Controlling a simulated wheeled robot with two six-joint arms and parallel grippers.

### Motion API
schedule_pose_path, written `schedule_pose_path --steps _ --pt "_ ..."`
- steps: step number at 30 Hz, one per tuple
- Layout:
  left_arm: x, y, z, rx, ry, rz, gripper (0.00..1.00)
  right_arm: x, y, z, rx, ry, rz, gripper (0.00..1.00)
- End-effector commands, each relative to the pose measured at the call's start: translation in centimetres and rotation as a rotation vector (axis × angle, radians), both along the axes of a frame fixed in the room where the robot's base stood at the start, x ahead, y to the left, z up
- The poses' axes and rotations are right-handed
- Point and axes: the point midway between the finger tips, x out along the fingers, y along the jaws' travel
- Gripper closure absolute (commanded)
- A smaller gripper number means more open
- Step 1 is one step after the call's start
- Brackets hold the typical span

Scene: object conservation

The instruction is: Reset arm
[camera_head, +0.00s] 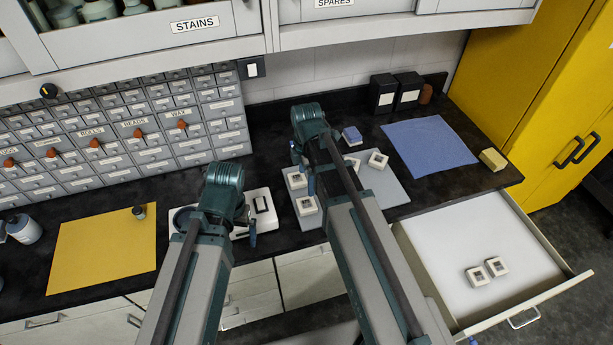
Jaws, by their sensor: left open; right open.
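My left gripper (252,236) is open and hangs over the right side of a white device (263,214) on the dark counter. Its own arm hides part of the device and of the jaws. My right gripper (310,184) is open above the left part of a grey mat (391,190). Its arm covers the mat's middle. I see nothing held in either gripper. Several small white square pieces with dark centres lie on the mat, one (378,159) near its back edge and one (306,205) near its left side.
A blue cloth (430,142), a blue-topped block (352,135), a yellow block (493,159) and a yellow mat (100,250) lie on the counter. Labelled small drawers (150,160) line the back left.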

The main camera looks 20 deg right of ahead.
Motion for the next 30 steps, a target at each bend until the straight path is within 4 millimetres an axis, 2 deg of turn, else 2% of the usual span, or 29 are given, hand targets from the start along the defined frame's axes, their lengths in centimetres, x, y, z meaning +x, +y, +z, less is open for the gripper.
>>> schedule_pose_path --steps 11,16,23,30 --pt "0.0 0.0 -0.1 0.0 0.0 0.0 0.0 0.0 0.0 -0.1 0.0 0.0 0.0 0.0" --pt "0.0 0.0 -0.8 0.0 0.0 0.0 0.0 0.0 0.0 -0.8 0.0 0.0 0.0 0.0" --pt "0.0 0.0 -3.0 0.0 0.0 -0.002 0.0 0.0 0.0 -3.0 0.0 0.0 0.0 0.0" --pt "0.0 0.0 -6.1 0.001 0.0 -0.002 0.0 0.0 0.0 -6.1 0.0 0.0 0.0 0.0"
